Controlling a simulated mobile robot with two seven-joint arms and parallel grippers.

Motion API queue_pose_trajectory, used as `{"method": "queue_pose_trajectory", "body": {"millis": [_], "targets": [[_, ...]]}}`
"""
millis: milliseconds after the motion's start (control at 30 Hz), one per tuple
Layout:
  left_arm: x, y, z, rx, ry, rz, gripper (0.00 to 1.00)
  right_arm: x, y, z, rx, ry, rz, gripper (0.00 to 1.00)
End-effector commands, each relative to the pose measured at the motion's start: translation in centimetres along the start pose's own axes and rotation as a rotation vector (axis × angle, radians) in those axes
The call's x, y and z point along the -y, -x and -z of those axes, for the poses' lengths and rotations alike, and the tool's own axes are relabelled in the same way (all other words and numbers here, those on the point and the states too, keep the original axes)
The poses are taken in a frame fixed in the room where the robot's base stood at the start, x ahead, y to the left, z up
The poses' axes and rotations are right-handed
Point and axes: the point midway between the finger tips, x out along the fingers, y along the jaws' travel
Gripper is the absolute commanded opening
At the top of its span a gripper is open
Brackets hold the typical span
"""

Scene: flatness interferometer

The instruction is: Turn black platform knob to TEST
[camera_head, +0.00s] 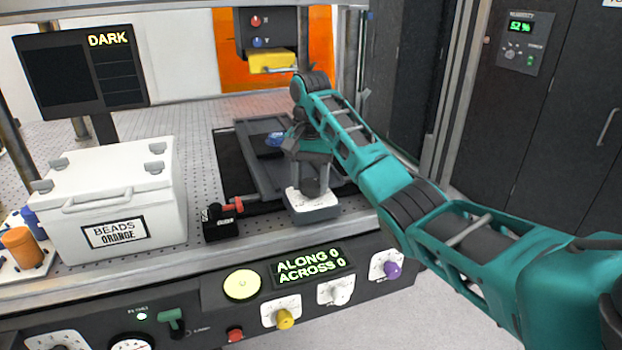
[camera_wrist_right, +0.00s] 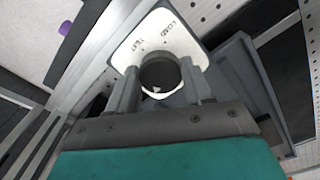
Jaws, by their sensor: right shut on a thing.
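The black platform knob (camera_head: 310,188) stands on a small box with a white top plate (camera_head: 322,204), at the front of the bench. In the right wrist view the knob (camera_wrist_right: 160,74) is a dark round cap, and the white plate (camera_wrist_right: 148,32) around it carries small LOAD and TEST lettering. My right gripper (camera_head: 311,178) reaches down from above and is shut on the knob, with one finger on each side of it. I cannot tell which word the knob points to. My left gripper is not in view.
A dark rail platform (camera_head: 246,150) lies behind the knob, with a red-handled black block (camera_head: 222,220) to its left. A white BEADS ORANGE box (camera_head: 112,200) stands at left. The front panel has an ALONG 0, ACROSS 0 display (camera_head: 311,266) and several knobs. A screen (camera_head: 82,68) reads DARK.

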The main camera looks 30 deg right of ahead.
Motion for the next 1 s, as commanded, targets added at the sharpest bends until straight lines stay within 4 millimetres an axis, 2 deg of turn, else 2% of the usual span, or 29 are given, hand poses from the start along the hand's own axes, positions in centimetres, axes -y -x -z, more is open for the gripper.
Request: {"method": "queue_pose_trajectory", "body": {"millis": [1000], "targets": [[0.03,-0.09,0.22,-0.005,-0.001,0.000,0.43,0.17,0.21,0.17,-0.001,-0.967,0.005,0.20]]}}
